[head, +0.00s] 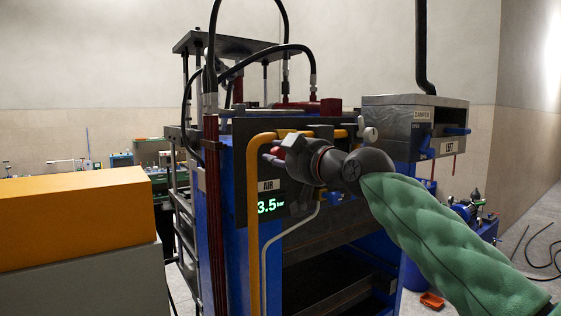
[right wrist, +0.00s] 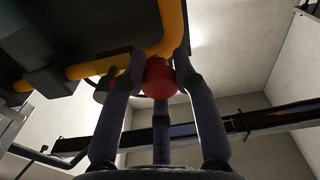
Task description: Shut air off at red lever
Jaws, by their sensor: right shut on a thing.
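The red lever (right wrist: 159,78) shows in the right wrist view as a rounded red end between the fingers of my right gripper (right wrist: 158,72). The gripper is shut on it, just below the yellow pipe. In the head view my right gripper (head: 284,154) reaches in from the right to the front of the blue press, beside the yellow pipe (head: 253,210). A little red shows near its fingertips; the hand hides most of the lever. The AIR display (head: 268,207) below reads 3.5 bar. My left gripper is not in view.
A grey box labelled DAMPER and LEFT (head: 412,115) with blue handles is to the right of the hand. An orange-topped cabinet (head: 75,220) fills the lower left. A small orange tray (head: 431,300) lies on the floor at right.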

